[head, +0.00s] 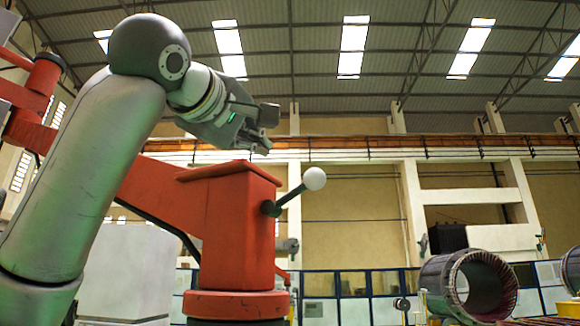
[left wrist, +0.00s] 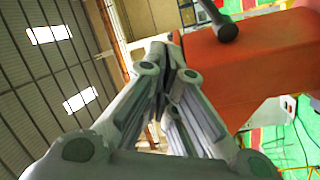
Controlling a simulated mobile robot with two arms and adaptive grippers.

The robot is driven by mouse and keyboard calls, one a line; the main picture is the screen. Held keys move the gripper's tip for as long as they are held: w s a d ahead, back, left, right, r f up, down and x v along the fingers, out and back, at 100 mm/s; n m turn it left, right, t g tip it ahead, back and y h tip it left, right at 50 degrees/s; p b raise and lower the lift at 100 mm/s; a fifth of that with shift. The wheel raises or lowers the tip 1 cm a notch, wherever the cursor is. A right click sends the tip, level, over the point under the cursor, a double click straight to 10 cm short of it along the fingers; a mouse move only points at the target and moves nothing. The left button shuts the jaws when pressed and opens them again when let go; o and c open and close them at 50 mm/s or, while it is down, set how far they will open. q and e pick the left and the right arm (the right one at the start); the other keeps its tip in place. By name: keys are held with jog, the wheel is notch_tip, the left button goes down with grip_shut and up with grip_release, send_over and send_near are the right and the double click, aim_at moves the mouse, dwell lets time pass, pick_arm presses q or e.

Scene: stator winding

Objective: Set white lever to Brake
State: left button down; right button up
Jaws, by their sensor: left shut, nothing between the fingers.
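The white lever has a white ball knob (head: 315,179) on a dark rod that slants up and to the right from its pivot on the side of the orange machine head (head: 238,225). In the left wrist view the dark pivot and part of the rod (left wrist: 220,22) show at the top, on the orange machine body (left wrist: 250,70); the white knob is out of that view. My left gripper (head: 264,141) is above the machine head, up and left of the knob, apart from it. Its fingers (left wrist: 165,62) are closed together and empty. My right gripper is out of view.
The orange machine arm (head: 165,195) runs behind my left arm. A pale grey cabinet (head: 128,270) stands at lower left. A stator ring (head: 470,285) lies on its side at lower right, well away. The air around and right of the knob looks free.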

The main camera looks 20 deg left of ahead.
pick_arm(q)
jog(key=r+p, duration=0.1)
jog(key=p, duration=0.6)
send_over(296, 194)
jog(key=a, duration=0.4)
jog(key=d+f, duration=0.1)
jog(key=s+d+f+p, duration=0.1)
jog(key=d, duration=0.1)
jog(key=shift+s+d+f, duration=0.15)
jog(key=shift+s, duration=0.05)
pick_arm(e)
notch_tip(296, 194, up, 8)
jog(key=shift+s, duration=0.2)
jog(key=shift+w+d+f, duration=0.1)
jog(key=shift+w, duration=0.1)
